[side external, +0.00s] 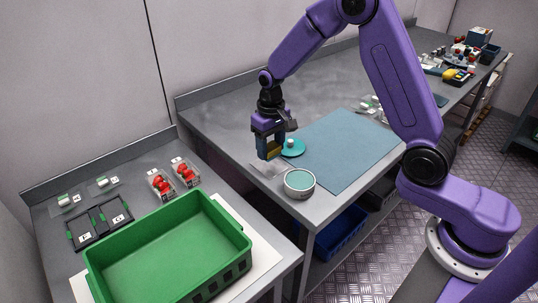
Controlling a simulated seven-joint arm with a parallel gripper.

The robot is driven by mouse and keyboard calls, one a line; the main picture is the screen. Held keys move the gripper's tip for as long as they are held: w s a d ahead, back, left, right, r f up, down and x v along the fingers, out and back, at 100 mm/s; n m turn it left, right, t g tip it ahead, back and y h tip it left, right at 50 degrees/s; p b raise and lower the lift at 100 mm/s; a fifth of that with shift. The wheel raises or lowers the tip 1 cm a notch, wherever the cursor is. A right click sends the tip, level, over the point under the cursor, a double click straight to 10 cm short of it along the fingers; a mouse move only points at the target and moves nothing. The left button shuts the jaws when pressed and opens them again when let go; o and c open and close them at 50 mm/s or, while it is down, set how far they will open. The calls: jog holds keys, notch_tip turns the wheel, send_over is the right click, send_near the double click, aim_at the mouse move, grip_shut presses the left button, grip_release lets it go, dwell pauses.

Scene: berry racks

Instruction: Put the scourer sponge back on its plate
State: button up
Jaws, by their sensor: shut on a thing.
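My gripper (269,148) points down over the front left part of the grey bench. It is shut on a small block with a yellowish face, which looks like the scourer sponge (274,153); the fingers hide much of it. A pale, thin flat piece (263,168), which may be the plate, shows partly just below the gripper. I cannot tell whether the sponge touches it.
A round tin with a teal inside (299,184) stands close by at the bench's front edge. A teal disc with a white knob (293,147) lies just right of the gripper. A blue-grey mat (340,150) lies clear. A green crate (170,250) stands on the lower left table.

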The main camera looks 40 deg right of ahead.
aim_at(269, 155)
jog(key=shift+w+f, duration=0.15)
jog(key=shift+f, duration=0.1)
jog(key=shift+w+f, duration=0.1)
jog(key=shift+f, duration=1.55)
jog(key=shift+f, duration=0.1)
jog(key=o, duration=1.1)
